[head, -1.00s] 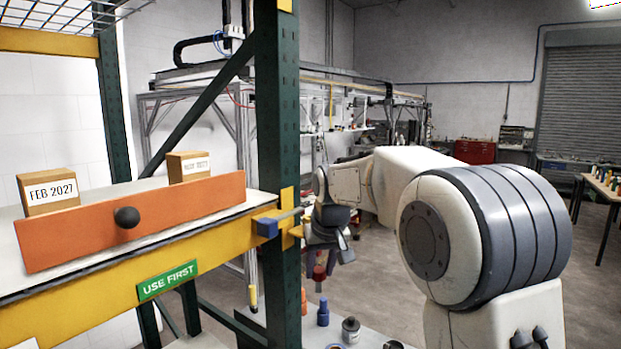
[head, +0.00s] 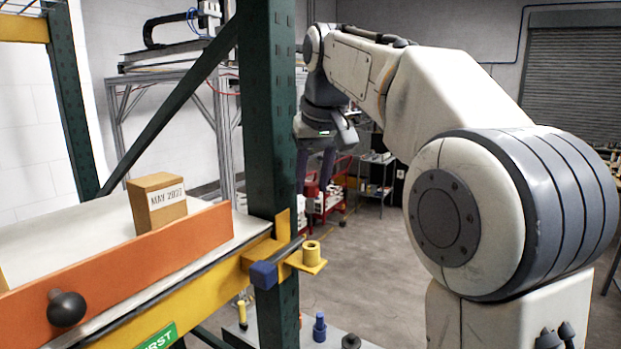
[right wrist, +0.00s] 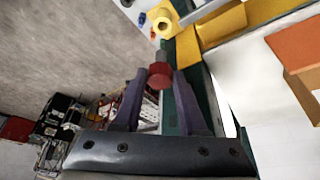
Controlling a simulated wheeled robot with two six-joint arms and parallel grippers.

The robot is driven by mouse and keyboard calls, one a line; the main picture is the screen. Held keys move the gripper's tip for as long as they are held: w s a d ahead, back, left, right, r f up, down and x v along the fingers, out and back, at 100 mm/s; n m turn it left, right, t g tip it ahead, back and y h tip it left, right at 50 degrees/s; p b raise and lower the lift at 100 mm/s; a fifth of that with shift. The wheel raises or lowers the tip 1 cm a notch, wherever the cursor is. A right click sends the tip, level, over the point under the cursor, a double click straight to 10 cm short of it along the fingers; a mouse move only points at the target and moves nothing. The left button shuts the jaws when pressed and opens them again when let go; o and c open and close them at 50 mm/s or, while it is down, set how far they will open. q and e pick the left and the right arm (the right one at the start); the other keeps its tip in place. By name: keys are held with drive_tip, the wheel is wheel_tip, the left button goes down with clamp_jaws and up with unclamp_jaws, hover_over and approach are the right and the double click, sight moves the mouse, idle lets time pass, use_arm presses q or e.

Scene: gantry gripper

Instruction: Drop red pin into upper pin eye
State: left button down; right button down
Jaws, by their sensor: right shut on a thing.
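My right gripper (right wrist: 161,76) is shut on the red pin (right wrist: 160,77) by its red head; the grey shank points away from the gripper. In the head view, my right gripper (head: 314,168) hangs fingers down beside the green post, above the yellow pin eye (head: 311,250). My left gripper is not in view.
The green post (head: 270,130) stands close left of my right gripper. A grey bar with a blue end (head: 264,274) crosses beside the eye. An orange board (head: 130,265) fronts the shelf with a carton (head: 158,205). Blue and dark pieces stand on a surface below.

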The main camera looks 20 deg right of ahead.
sight(312, 212)
drive_tip(key=shift+s, duration=0.15)
wheel_tip(312, 212, down, 4)
drive_tip(key=b, duration=0.3)
drive_tip(key=shift+f+b, duration=0.25)
drive_tip(key=shift+b, duration=0.15)
drive_tip(key=shift+f+b, duration=0.5)
drive_tip(key=shift+f, duration=0.15)
drive_tip(key=shift+p, duration=0.4)
idle(0.8)
drive_tip(key=shift+f+b, duration=1.95)
drive_tip(key=shift+f, duration=0.4)
drive_tip(key=shift+c, duration=1.9)
unclamp_jaws()
drive_tip(key=shift+s, duration=0.1)
drive_tip(key=shift+a+f, duration=0.1)
